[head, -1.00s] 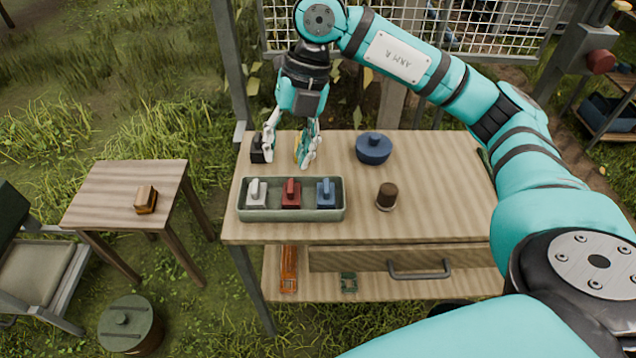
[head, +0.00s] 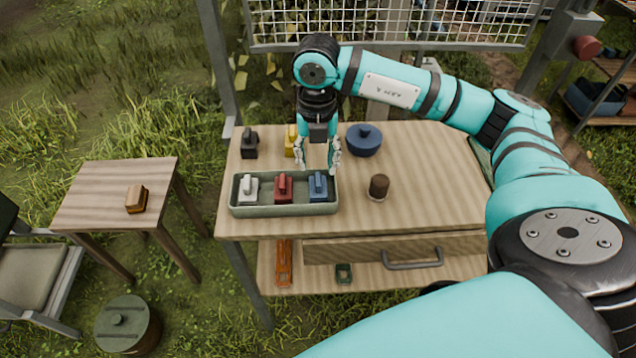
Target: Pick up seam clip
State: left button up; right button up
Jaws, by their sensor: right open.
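Clip-like blocks with raised grips are in view; I cannot tell which is the seam clip. A white one (head: 247,188), a red one (head: 283,187) and a blue one (head: 318,187) sit in a row in a grey-green tray (head: 285,210). A black one (head: 249,143) and a yellow one (head: 290,141) stand on the table behind the tray. My right gripper (head: 318,165) is open and empty, pointing down just behind and above the blue one. The yellow one is partly hidden by my right gripper. My left gripper is out of view.
A blue lidded pot (head: 364,140) and a small brown cup (head: 379,187) stand right of the tray on the wooden table (head: 430,190). A side table (head: 95,190) at left holds a brown block (head: 136,199). An orange tool (head: 284,262) lies on the lower shelf.

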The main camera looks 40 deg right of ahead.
aim_at(318, 177)
jog(key=shift+s+f+p, duration=0.2)
jog(key=shift+f+p, duration=0.5)
jog(key=shift+f, duration=1.95)
grip_shut()
